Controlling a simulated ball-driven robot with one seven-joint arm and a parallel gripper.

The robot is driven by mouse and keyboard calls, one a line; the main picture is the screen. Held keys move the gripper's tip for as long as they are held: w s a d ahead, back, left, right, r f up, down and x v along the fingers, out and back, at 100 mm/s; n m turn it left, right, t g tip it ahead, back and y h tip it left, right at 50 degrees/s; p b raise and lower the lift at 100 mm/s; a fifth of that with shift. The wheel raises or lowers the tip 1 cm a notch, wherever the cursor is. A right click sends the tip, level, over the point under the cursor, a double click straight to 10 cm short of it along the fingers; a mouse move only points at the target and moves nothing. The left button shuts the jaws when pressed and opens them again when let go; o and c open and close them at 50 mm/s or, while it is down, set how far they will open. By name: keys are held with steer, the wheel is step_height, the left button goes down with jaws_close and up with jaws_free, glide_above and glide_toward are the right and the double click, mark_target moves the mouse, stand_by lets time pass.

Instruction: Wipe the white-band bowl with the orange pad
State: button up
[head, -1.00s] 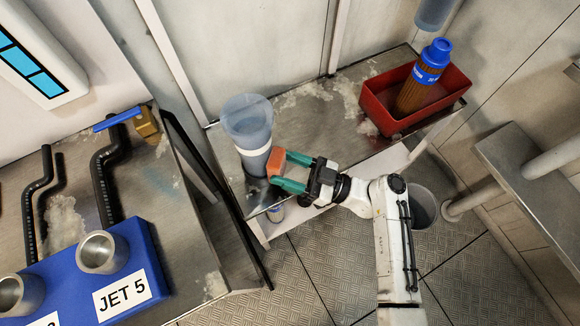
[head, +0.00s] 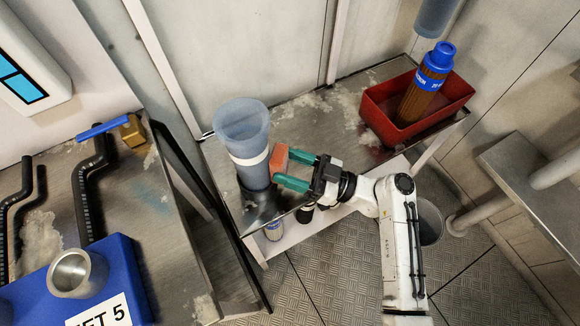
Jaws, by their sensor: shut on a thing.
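The white-band bowl (head: 243,128) is a tall translucent blue-grey vessel with a white band around its middle. It stands upright at the left end of the metal shelf. My gripper (head: 290,170) has green fingers and is shut on the orange pad (head: 279,161). The pad is just right of the bowl at about band height. I cannot tell whether the pad touches the bowl or a thin gap is left. The far side of the bowl is hidden.
A red tray (head: 382,122) at the shelf's right end holds a brown bottle with a blue cap (head: 428,80). The metal shelf (head: 310,127) between is clear but crusted. At left, a bench carries a blue block (head: 112,275) and a blue-handled valve (head: 132,130). A grey bin (head: 431,222) stands below.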

steer(key=shift+s+a+r+p, duration=0.1)
steer(key=shift+s+p, duration=0.05)
steer(key=shift+s, duration=0.8)
steer(key=shift+s+r+p, duration=0.1)
steer(key=shift+s+p, duration=0.05)
steer(key=shift+s, duration=0.75)
steer(key=shift+a+r, duration=0.15)
steer(key=shift+r, duration=0.5)
steer(key=w+b, duration=0.3)
steer(key=shift+w+d+f, duration=0.1)
steer(key=shift+d+f, duration=0.1)
steer(key=shift+d, duration=0.1)
steer(key=shift+w+d+r, duration=0.1)
steer(key=shift+w+r, duration=0.1)
steer(key=shift+w, duration=0.15)
steer(key=shift+d+b, duration=0.1)
steer(key=shift+b, duration=0.45)
steer(key=shift+s+a+p, duration=0.15)
steer(key=shift+s+p, duration=0.05)
steer(key=shift+s, duration=0.8)
steer(key=shift+s+a+p, duration=0.1)
steer(key=shift+s+p, duration=0.05)
steer(key=shift+s, duration=0.8)
